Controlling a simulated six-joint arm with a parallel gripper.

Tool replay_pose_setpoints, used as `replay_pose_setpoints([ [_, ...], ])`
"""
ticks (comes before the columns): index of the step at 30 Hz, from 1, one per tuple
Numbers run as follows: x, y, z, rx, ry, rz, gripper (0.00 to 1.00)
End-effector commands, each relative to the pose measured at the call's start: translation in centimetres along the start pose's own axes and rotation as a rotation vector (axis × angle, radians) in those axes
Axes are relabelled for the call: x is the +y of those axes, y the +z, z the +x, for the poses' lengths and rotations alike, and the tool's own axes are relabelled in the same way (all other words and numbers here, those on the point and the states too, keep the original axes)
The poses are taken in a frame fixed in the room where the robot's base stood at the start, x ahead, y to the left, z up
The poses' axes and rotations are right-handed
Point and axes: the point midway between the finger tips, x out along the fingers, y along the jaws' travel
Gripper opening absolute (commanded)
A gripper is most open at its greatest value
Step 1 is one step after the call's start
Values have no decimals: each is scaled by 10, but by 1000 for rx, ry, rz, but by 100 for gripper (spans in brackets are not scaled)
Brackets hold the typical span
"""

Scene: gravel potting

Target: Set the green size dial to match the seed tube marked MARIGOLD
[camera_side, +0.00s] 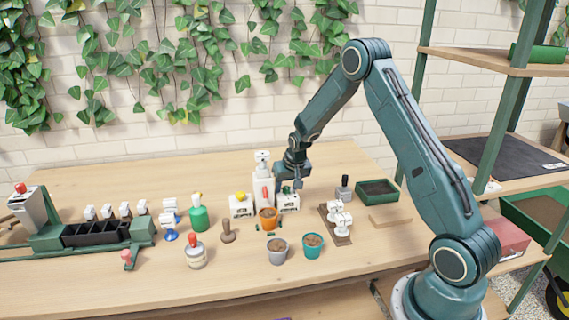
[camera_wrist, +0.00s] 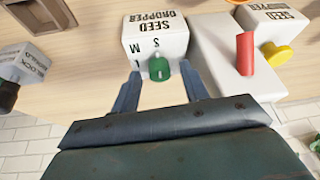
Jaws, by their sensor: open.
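The green size dial (camera_wrist: 159,68) sits on the front of a white seed dropper box (camera_wrist: 157,35), which appears upside down in the wrist view. Letters S, M and L are printed around the dial; its exact setting is hard to read. My gripper (camera_wrist: 160,76) is open, with one finger on each side of the dial; I cannot tell whether they touch it. In the side view my gripper (camera_side: 297,184) is at the right-hand white dropper box (camera_side: 289,202). No label reading MARIGOLD is legible, so I cannot identify that seed tube.
A white dispenser with a red lever (camera_wrist: 245,54) and another dropper with a yellow dial (camera_wrist: 276,53) stand beside the box. Orange (camera_side: 268,219), grey (camera_side: 278,251) and teal (camera_side: 313,246) pots stand in front. A brown rack (camera_side: 333,230) holds small white objects.

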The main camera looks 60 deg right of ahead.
Motion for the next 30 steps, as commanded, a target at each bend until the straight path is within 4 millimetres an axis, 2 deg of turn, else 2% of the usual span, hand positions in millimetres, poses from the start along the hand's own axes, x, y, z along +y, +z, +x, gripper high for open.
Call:
replay_pose_setpoints([
  [5,0,0,0,0,0,0,45],
  [8,0,0,0,0,0,0,29],
  [12,0,0,0,0,0,0,2],
  [23,0,0,0,-1,-13,-29,0],
  [30,2,0,0,-3,-52,-126,0],
])
